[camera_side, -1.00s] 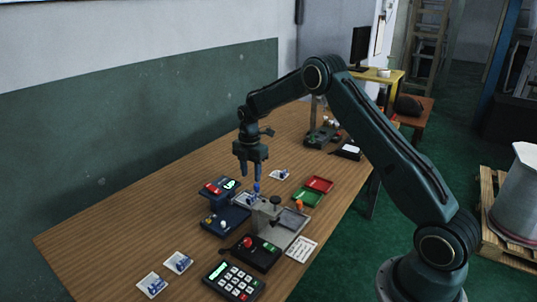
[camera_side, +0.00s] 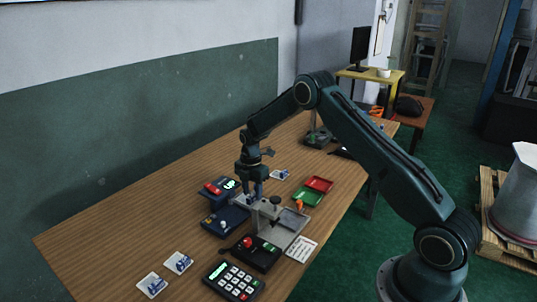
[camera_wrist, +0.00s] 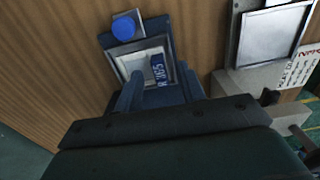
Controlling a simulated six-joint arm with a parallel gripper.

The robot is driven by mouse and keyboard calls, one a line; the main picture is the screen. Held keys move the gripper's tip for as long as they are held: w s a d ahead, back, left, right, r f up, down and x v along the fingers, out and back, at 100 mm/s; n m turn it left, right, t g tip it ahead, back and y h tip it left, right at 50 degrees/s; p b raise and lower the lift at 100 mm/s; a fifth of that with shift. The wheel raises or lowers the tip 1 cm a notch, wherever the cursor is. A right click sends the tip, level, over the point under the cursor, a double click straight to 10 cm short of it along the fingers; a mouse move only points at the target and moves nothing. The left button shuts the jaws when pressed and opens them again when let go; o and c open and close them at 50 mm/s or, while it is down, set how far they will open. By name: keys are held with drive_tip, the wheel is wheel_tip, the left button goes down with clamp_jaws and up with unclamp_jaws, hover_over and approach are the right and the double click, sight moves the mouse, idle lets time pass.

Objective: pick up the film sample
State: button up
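A pale square film sample with a blue lettered mark (camera_wrist: 158,68) lies in a dark blue square holder (camera_wrist: 108,42) in the wrist view. My gripper (camera_wrist: 160,88) is right above it, fingers apart, one on each side of the sample's near part. I see no clear contact with the sample. In the side view my gripper (camera_side: 255,192) is low over the fixture and hides the sample there. Similar white-and-blue samples lie on the table, two at the front left (camera_side: 152,284) (camera_side: 178,262) and one behind the fixture (camera_side: 280,174).
A blue round knob (camera_wrist: 124,28) sits at the holder's far edge. A grey metal fixture (camera_side: 285,232) stands close to the right of my gripper. A red tray (camera_side: 319,184), a green tray (camera_side: 307,196), a control box (camera_side: 250,252) and a keypad (camera_side: 233,281) surround it. The table's left is clear.

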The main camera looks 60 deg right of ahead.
drive_tip(key=shift+f, duration=0.6)
clamp_jaws()
